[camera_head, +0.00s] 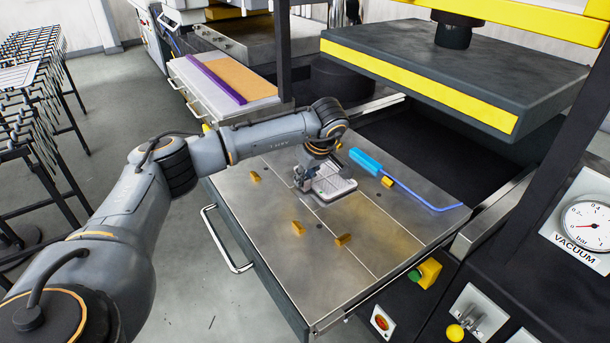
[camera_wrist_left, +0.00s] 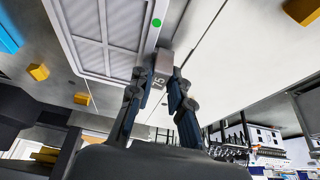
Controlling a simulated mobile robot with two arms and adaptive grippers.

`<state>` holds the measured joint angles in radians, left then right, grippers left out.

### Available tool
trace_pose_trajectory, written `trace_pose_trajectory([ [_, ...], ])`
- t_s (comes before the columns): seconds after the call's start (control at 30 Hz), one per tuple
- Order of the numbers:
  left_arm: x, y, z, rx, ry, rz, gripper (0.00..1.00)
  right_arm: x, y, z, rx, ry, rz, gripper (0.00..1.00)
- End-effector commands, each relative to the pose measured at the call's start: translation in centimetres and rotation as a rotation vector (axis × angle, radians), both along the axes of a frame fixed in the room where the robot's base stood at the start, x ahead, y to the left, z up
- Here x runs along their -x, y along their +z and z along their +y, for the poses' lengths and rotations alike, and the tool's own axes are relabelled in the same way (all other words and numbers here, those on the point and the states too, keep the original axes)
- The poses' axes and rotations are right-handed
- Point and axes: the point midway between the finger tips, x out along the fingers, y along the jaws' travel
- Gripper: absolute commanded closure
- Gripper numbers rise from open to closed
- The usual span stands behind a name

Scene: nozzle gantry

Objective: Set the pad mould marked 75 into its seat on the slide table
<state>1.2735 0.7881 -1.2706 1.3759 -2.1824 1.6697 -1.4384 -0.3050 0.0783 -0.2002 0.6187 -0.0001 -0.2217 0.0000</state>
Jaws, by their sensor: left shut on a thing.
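The pad mould (camera_head: 335,184) is a light grey, shallow rectangular tray over the middle of the slide table (camera_head: 272,205). In the left wrist view the mould (camera_wrist_left: 112,38) shows ribbed panels, a green dot near one corner and a grey tab (camera_wrist_left: 163,66) with a partly covered marking; only a 5 reads clearly. My left gripper (camera_head: 303,178) is shut on this tab, and its fingers also show in the left wrist view (camera_wrist_left: 163,84). I cannot tell whether the mould touches the table. Several yellow blocks (camera_head: 298,228) stand on the table around the mould. My right gripper is out of view.
A blue-handled tool (camera_head: 366,161) with a bent blue rod lies on the table's far right part. A yellow-edged press plate (camera_head: 440,85) overhangs behind. A vacuum gauge (camera_head: 588,226) and control buttons are at right.

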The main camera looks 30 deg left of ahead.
Motion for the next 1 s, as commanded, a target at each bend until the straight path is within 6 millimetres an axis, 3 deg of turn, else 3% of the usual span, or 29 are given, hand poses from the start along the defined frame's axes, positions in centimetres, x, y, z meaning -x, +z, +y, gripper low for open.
trace_pose_trajectory([
  [0.03,0.0,-0.2,0.0,0.0,0.0,-0.002,1.0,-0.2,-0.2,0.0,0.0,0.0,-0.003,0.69],
  [0.07,0.0,-0.2,0.0,0.0,0.0,0.0,0.76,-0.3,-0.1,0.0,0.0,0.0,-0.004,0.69],
  [0.13,0.0,-0.1,0.0,0.0,0.0,0.0,0.61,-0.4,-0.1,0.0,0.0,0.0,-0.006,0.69],
  [0.17,0.0,-0.1,0.0,0.0,0.0,0.0,0.59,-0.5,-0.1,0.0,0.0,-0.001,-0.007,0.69],
  [0.57,0.0,0.6,-0.2,0.001,-0.001,-0.002,0.59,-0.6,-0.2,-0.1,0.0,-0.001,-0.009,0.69],
  [1.0,1.3,8.5,-3.3,0.0,-0.002,-0.004,0.59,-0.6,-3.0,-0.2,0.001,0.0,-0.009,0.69],
])
